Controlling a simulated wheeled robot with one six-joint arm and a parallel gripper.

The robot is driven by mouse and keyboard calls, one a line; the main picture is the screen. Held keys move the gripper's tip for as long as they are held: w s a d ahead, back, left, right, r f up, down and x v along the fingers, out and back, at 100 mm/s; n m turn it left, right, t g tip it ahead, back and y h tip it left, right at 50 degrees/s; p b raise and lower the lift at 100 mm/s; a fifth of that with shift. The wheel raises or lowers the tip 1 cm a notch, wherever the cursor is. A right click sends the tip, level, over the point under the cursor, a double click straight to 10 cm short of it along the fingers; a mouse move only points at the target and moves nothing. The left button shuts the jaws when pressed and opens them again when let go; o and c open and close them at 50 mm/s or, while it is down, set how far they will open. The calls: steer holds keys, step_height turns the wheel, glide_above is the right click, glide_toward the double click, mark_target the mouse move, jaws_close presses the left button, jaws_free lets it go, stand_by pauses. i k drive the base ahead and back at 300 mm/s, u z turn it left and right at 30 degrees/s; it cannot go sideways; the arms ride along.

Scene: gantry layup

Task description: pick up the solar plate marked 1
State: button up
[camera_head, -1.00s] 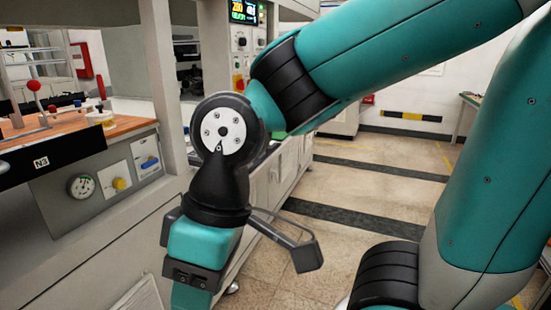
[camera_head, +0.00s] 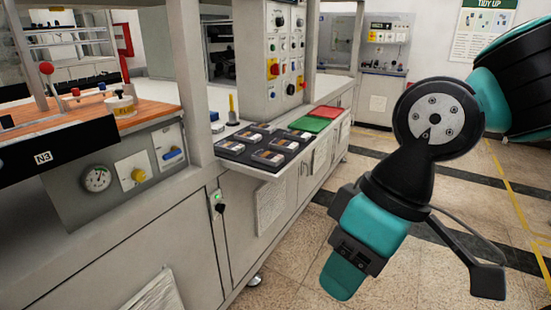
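Several small solar plates lie on a dark tray (camera_head: 291,172) on the bench to the left of my arm. One plate (camera_head: 268,157) is at its near right, and others sit beside and behind it. The marks on the plates are too small to read, so I cannot tell which is marked 1. The end of my arm, with my gripper (camera_head: 340,279), hangs low over the floor to the right of the tray and apart from it. Its fingers are not clear, and I see nothing held.
A green mat (camera_head: 309,124) and a red mat (camera_head: 329,112) lie beyond the tray. A control panel (camera_head: 286,60) rises behind it. At left is a wooden-topped station (camera_head: 60,124) marked N3. A post (camera_head: 193,80) stands between station and tray. Floor at right is clear.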

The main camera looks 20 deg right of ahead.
mark_target(267, 157)
steer(key=u, duration=0.45)
steer(key=k, duration=0.25)
steer(key=z, duration=1.35)
steer(key=i, duration=1.6)
steer(key=u, duration=0.85)
steer(key=i, duration=0.55)
steer(key=u, duration=0.4)
